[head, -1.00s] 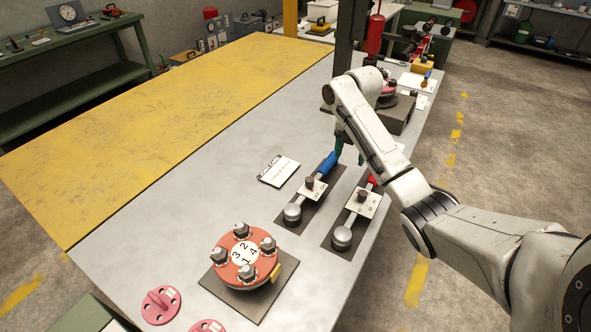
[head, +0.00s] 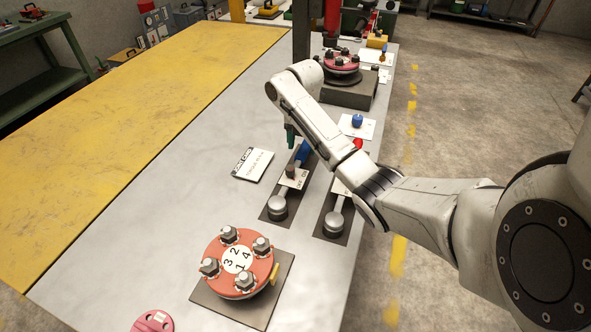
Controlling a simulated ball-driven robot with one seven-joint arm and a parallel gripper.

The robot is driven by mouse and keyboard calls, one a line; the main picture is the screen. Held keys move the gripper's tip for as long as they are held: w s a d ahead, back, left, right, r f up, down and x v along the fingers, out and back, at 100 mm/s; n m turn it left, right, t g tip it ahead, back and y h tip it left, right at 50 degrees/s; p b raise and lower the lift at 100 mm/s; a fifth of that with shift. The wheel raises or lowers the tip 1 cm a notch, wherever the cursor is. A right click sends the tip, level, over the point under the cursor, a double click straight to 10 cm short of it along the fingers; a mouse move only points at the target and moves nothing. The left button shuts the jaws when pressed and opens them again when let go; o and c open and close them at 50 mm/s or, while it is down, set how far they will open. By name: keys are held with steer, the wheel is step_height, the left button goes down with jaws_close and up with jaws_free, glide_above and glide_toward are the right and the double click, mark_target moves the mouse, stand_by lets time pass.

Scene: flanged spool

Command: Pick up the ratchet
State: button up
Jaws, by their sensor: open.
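Two ratchet-like tools lie side by side on dark mats on the grey tabletop. The left one, the blue-handled tool (head: 279,207), has a round metal head toward the front and its blue handle pointing back. The right one, the red-handled tool (head: 335,221), is largely covered by my forearm; its head and the red handle end show. Neither picture tells which one the task means. My gripper (head: 291,139) hangs pointing down beside the upper left of the blue handle, open and holding nothing. Only its dark green fingers show below the wrist; whether they touch the handle is unclear.
A red flanged spool (head: 238,264) with several bolts stands on a plate at the front. A white card (head: 253,164) lies left of the tools. Another red flange (head: 341,64) sits on a block behind my arm. The yellow tabletop (head: 130,130) at left is clear.

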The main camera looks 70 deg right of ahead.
mark_target(302, 151)
step_height(302, 151, down, 5)
steer(key=shift+w+a+r+p, duration=0.1)
steer(key=shift+p, duration=0.3)
steer(key=shift+c, duration=0.4)
steer(key=shift+r, duration=0.1)
jaws_close()
